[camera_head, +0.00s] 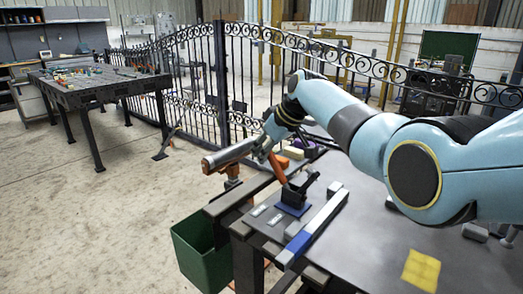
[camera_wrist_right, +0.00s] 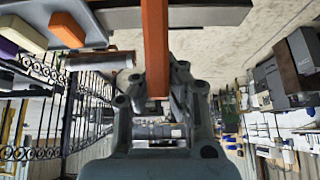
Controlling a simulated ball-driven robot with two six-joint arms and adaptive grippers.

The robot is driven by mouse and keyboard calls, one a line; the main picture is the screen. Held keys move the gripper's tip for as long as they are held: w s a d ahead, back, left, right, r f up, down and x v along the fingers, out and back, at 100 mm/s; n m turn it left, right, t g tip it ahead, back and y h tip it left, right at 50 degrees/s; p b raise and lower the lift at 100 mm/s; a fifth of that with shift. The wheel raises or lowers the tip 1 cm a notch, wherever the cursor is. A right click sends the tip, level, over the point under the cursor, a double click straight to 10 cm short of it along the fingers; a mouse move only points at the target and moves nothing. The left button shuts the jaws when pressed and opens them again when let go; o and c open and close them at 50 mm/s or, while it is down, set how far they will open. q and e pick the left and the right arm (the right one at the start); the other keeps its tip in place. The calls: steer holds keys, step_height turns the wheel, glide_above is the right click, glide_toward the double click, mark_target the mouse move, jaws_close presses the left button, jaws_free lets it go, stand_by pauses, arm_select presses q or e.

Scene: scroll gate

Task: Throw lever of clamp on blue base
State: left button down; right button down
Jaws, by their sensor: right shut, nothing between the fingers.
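The clamp on the blue base (camera_head: 293,208) stands near the left edge of the worktable in the head view. It has a dark body (camera_head: 299,190) and an orange lever (camera_head: 277,168) that rises toward my right gripper (camera_head: 268,150). In the right wrist view the orange lever (camera_wrist_right: 155,45) runs down from the top edge and covers part of the right gripper (camera_wrist_right: 157,90). The right gripper is shut with nothing in it, close to the lever's upper end. I cannot tell whether they touch. My left gripper is not in view.
A blue and grey bar (camera_head: 312,229) lies beside the clamp. A grey cylinder (camera_head: 229,154) is left of the gripper. A green bin (camera_head: 201,253) is below the table's left edge. A yellow pad (camera_head: 421,270) lies on the worktable (camera_head: 360,255), whose front middle is bare.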

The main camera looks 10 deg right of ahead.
mark_target(279, 168)
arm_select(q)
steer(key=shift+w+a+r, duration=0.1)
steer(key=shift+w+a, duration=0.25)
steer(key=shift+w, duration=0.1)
arm_select(e)
steer(key=shift+w+f+g+h, duration=0.25)
steer(key=shift+f+g+h, duration=0.15)
stand_by(1.4)
steer(key=c, duration=1.4)
jaws_free()
steer(key=shift+c, duration=0.2)
steer(key=shift+o, duration=1)
steer(key=shift+a, duration=0.1)
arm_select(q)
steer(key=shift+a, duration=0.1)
arm_select(e)
steer(key=v, duration=1.2)
steer(key=shift+f, duration=0.1)
